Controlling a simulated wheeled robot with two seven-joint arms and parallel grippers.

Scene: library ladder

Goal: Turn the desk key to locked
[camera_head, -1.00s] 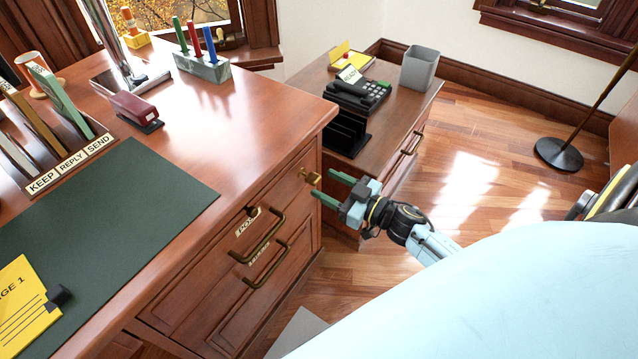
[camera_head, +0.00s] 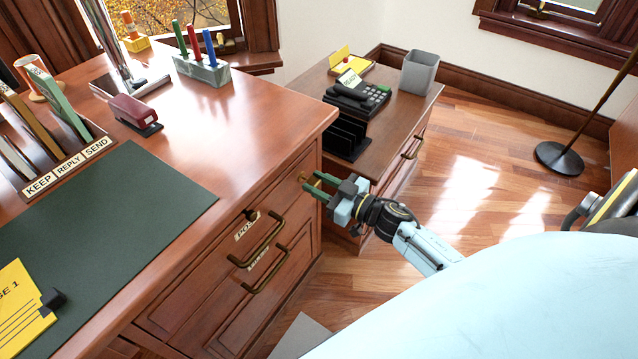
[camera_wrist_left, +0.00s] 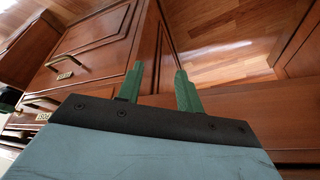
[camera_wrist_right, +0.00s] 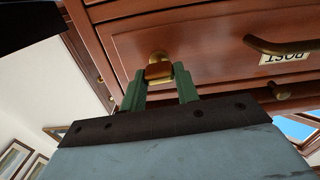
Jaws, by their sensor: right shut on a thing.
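The brass desk key (camera_head: 304,177) sits in the front of the wooden desk (camera_head: 285,190), near its right corner beside the top drawer. In the right wrist view the key (camera_wrist_right: 158,71) shows as a squarish brass bow between the green fingertips. My right gripper (camera_head: 316,187) is shut on it, and the fingers partly hide it in the head view. The key's exact turn angle is hard to tell. My left gripper (camera_wrist_left: 160,84) shows only in the left wrist view; its green fingers are apart with nothing between them.
The drawer labelled POST has a brass handle (camera_head: 257,242), left of the key; another handle (camera_head: 278,270) is lower. A side cabinet (camera_head: 400,130) with a telephone (camera_head: 358,95) stands behind my right gripper. Open wooden floor (camera_head: 480,180) lies to the right.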

